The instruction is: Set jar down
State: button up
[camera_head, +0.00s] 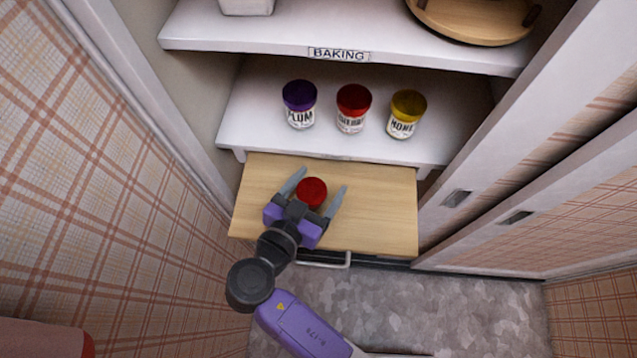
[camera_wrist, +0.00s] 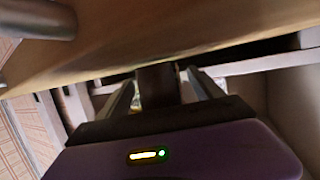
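A jar with a red lid (camera_head: 312,191) is over the light wooden pull-out board (camera_head: 385,205), below the lower shelf. It appears to stand upright on the board. My gripper (camera_head: 322,180) reaches in from the front with one finger on each side of the jar. The fingers are spread, and a gap shows between the jar and the right finger. In the wrist view the jar shows as a dark shape (camera_wrist: 157,86) between the two fingers, with gaps beside it. The jar's body and base are mostly hidden.
A plum jar (camera_head: 299,104), a red-lidded jar (camera_head: 352,108) and a yellow-lidded honey jar (camera_head: 405,114) stand on the white lower shelf (camera_head: 255,125). A handle (camera_head: 335,264) is at the board's front. White sliding doors (camera_head: 480,165) flank the right. The board's right part is bare.

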jog(key=shift+r, duration=0.2)
jog(key=b+v, duration=0.1)
jog(key=v, duration=1.1)
jog(key=shift+b, duration=0.3)
